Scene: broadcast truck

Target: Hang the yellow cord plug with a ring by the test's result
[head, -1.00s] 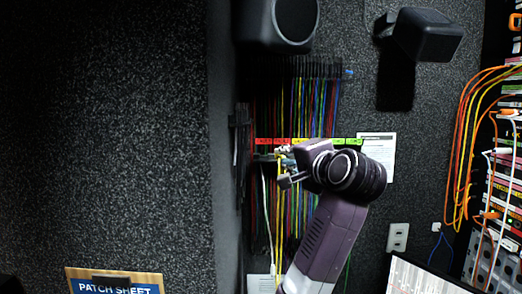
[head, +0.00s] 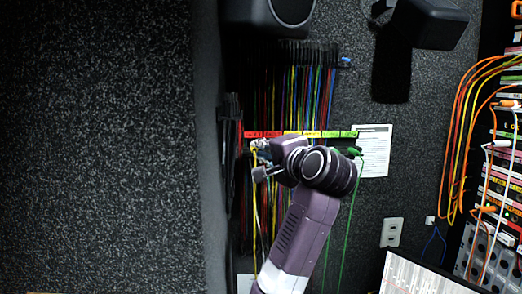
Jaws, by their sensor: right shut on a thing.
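My right gripper (head: 262,162) is in front of the cord rack, just below the red labels at the left end of the label strip (head: 302,134). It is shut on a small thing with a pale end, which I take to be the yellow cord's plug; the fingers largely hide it. A yellow cord (head: 253,190) hangs down below the gripper. The ring cannot be made out. The strip runs from red through yellow to green labels. My right arm hides part of the rack's lower middle. My left gripper is not in view.
Many coloured cords (head: 308,95) hang on an upper rack. A printed sheet (head: 375,150) is on the wall to the right. Black speaker-like boxes (head: 430,22) jut out above. A patch bay with orange cords (head: 455,130) stands at far right, and a screen (head: 420,277) below.

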